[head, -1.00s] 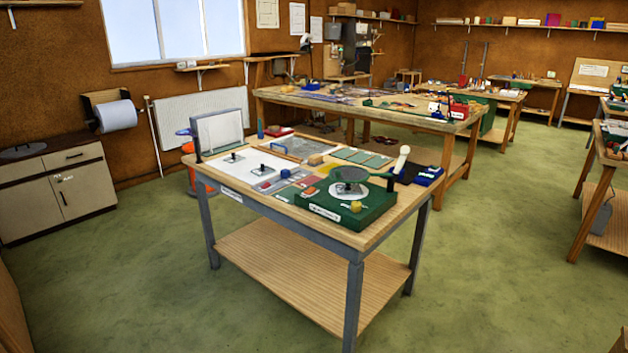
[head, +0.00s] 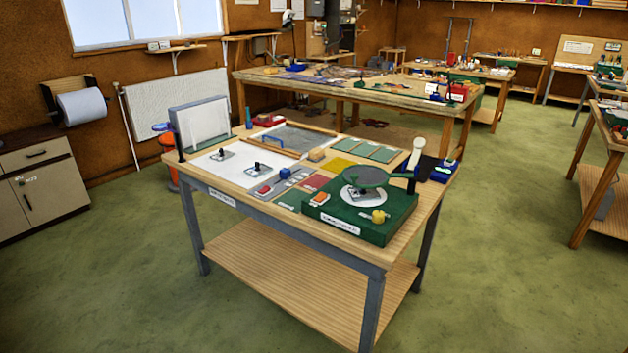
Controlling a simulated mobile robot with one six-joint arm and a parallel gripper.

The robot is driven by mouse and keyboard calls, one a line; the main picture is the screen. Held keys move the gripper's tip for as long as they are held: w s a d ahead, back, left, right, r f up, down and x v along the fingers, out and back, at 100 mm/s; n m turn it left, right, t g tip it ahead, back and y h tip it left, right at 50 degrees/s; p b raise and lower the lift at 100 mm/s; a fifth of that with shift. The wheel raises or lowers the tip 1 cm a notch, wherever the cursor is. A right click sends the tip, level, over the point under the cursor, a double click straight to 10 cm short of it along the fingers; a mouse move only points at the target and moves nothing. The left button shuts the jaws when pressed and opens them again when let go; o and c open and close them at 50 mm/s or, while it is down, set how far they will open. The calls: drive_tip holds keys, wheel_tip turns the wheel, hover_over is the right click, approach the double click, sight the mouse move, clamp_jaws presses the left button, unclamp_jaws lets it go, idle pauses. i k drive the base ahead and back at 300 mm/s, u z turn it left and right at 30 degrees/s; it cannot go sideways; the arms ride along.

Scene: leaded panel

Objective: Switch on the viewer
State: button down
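Two devices on the near workbench (head: 300,238) could be the viewer, and I cannot tell which from the small labels. One is a grey upright frame with a pale screen (head: 203,128) at the bench's back left; it looks unlit. The other is a green box (head: 380,230) at the front right, with a dark round disc (head: 365,177) over a pale round plate, a yellow knob (head: 379,216) and an orange-red button (head: 320,199). A grey plate with a red button (head: 264,190) lies left of the box. My gripper is not in view.
The bench also holds two small black-knobbed pieces on a white sheet (head: 212,166), a wood-edged grey tray (head: 296,140), green tiles (head: 367,150) and a white-headed post (head: 417,153). Green floor (head: 500,270) is open to the right. A long bench (head: 350,92) stands behind.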

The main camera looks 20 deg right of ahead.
sight(321, 196)
drive_tip(key=u, duration=0.15)
drive_tip(key=i, duration=0.85)
drive_tip(key=u, duration=0.35)
